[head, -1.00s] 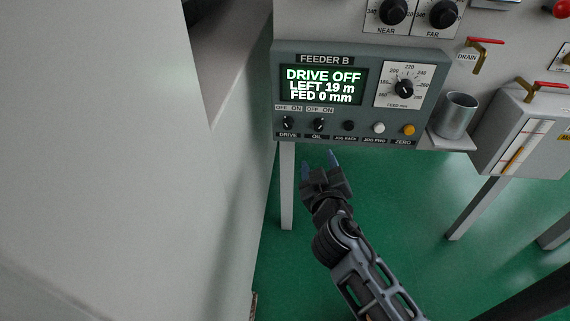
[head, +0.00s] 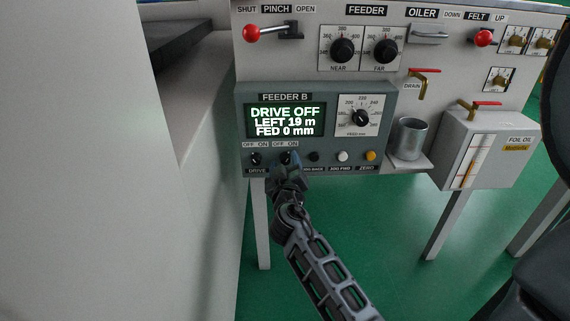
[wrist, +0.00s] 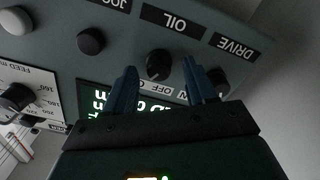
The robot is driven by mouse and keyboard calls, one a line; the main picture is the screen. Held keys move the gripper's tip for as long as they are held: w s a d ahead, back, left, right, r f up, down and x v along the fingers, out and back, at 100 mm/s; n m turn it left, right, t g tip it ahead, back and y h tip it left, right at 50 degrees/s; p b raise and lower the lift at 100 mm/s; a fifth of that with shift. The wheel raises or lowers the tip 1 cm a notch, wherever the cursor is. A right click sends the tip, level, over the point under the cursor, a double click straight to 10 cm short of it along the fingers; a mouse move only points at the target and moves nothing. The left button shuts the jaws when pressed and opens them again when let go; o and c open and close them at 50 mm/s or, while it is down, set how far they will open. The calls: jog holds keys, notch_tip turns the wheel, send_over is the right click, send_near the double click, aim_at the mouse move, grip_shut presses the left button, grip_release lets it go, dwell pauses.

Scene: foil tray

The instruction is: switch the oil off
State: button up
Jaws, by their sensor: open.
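The oil knob (wrist: 158,65), a small black rotary switch, is on the Feeder B panel (head: 385,92). In the wrist view, which shows the panel upside down, it sits between my open fingers under the OIL label. I cannot tell which way its pointer is set. My gripper (wrist: 160,70) is open and empty, its blue fingertips either side of the knob; contact is not clear. In the head view my gripper (head: 287,166) is at the panel's lower edge and partly covers the oil knob and its label.
The drive knob (head: 255,159) is just left of the oil knob; a finger partly hides it in the wrist view. Black, white (head: 343,156) and orange (head: 371,156) buttons are to the right. The display (head: 285,121) reads DRIVE OFF, LEFT 19 m, FED 0 mm. A metal cup (head: 409,138) stands at right.

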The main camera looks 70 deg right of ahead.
jog(key=c, duration=1)
jog(key=shift+c, duration=0.2)
jog(key=shift+n, duration=0.3)
jog(key=n, duration=0.5)
jog(key=shift+w+n, duration=0.1)
jog(key=shift+n, duration=0.2)
jog(key=n+p, duration=0.1)
jog(key=n, duration=0.4)
jog(key=shift+f+n+p, duration=0.1)
jog(key=shift+n+p, duration=0.25)
jog(key=shift+n, duration=0.05)
jog(key=o, duration=1)
